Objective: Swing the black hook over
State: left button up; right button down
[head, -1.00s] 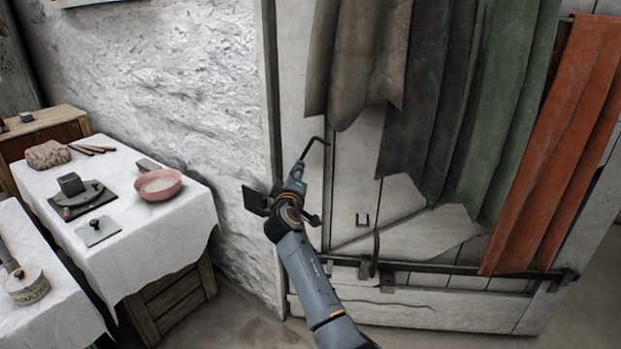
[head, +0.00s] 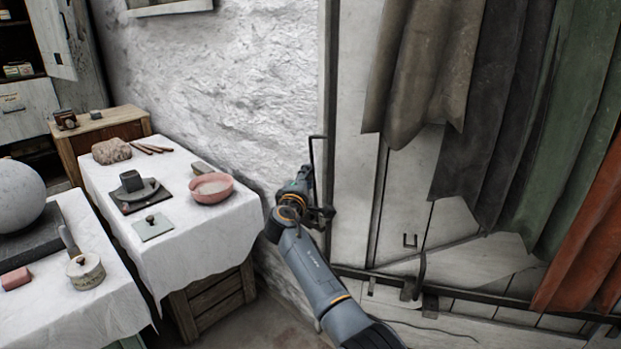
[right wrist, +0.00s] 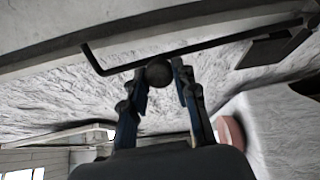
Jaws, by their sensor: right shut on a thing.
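The black hook (head: 311,155) is a thin rod with a bent tip. In the head view it stands nearly upright at the dark edge of the panel, its tip pointing right. In the right wrist view the hook (right wrist: 195,50) runs across the top, with its bent end at the left and a dark plate (right wrist: 265,50) near its other end. My right gripper (head: 304,178) is shut on the hook's round dark knob (right wrist: 158,74); its fingers (right wrist: 160,82) flank it. The hook's lower part is hidden behind the gripper in the head view. My left gripper is not in view.
Brown, dark, green and red hides (head: 415,85) hang at the right. A dark rail (head: 480,303) crosses the panel low down. A cloth-covered table (head: 190,240) with a pink bowl (head: 211,190) stands left of my right arm. A large pale sphere (head: 18,195) is farther left.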

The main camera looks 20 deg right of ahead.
jog(key=shift+r, duration=0.1)
jog(key=c, duration=1.5)
grip_release()
jog(key=shift+a, duration=0.1)
jog(key=o, duration=0.5)
jog(key=shift+w, duration=0.15)
jog(key=shift+c, duration=0.2)
jog(key=v, duration=1.2)
